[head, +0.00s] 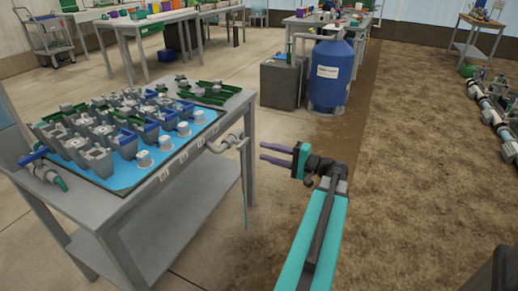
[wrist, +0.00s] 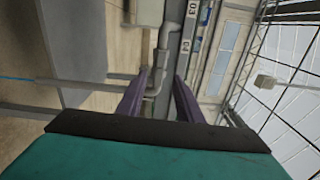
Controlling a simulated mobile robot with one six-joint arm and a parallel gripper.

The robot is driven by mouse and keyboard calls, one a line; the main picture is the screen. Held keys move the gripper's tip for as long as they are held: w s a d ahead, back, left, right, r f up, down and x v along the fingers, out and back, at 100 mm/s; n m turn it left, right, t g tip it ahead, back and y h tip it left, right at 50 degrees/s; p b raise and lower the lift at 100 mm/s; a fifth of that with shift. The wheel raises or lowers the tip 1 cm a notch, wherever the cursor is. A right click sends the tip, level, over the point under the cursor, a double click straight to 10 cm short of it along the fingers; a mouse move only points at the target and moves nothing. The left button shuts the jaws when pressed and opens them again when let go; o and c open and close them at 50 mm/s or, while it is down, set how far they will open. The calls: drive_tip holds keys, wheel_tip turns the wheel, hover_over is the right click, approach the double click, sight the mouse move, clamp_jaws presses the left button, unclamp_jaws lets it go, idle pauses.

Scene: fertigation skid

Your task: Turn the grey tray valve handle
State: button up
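The grey tray valve (head: 228,143) is on a grey pipe at the right end of the tray table. Its handle is small here, and I cannot tell it clearly from the pipe fittings. My gripper (head: 261,153) is open and empty, just right of the valve, with its two purple fingers pointing left toward it. A gap shows between the fingertips and the valve. In the wrist view, the grey pipework (wrist: 162,62) lies between and beyond the two fingertips (wrist: 161,76). No contact shows.
The grey table (head: 165,190) carries a blue tray (head: 105,180) with several grey and green fittings. A thin blue tube (head: 246,200) hangs below the valve. A blue tank (head: 331,85) and a grey box (head: 281,85) stand behind.

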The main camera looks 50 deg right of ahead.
drive_tip(key=shift+p+v, duration=0.4)
drive_tip(key=shift+v, duration=2.3)
drive_tip(key=w+a+f+n+g+y+p, duration=0.1)
drive_tip(key=w+a+f+g+p, duration=0.15)
drive_tip(key=w+a+f, duration=0.35)
drive_tip(key=w+a+f+n+g+y+p, duration=0.1)
drive_tip(key=w+a+f+g+y+p, duration=0.15)
drive_tip(key=a, duration=0.55)
drive_tip(key=w+a+f+n+g+p, duration=0.1)
drive_tip(key=w+a+f+g+p, duration=0.1)
drive_tip(key=w+a+f+g, duration=0.25)
drive_tip(key=s+a+f+n+g+p, duration=0.25)
drive_tip(key=a+f, duration=0.25)
drive_tip(key=a, duration=0.5)
drive_tip(key=s+a+f+n+g+p, duration=0.1)
drive_tip(key=a+f+g+p, duration=0.25)
drive_tip(key=a, duration=0.55)
drive_tip(key=s+a+f+n+g+h+p, duration=0.3)
drive_tip(key=s+a+n+h+p, duration=0.1)
drive_tip(key=s, duration=0.5)
drive_tip(key=s+a+f+n+g+h+p, duration=0.3)
drive_tip(key=s+a+n+g+h+p, duration=0.1)
drive_tip(key=s+a+p, duration=0.3)
drive_tip(key=shift+s+a+n, duration=0.55)
drive_tip(key=shift+s+a, duration=0.2)
drive_tip(key=shift+s, duration=0.55)
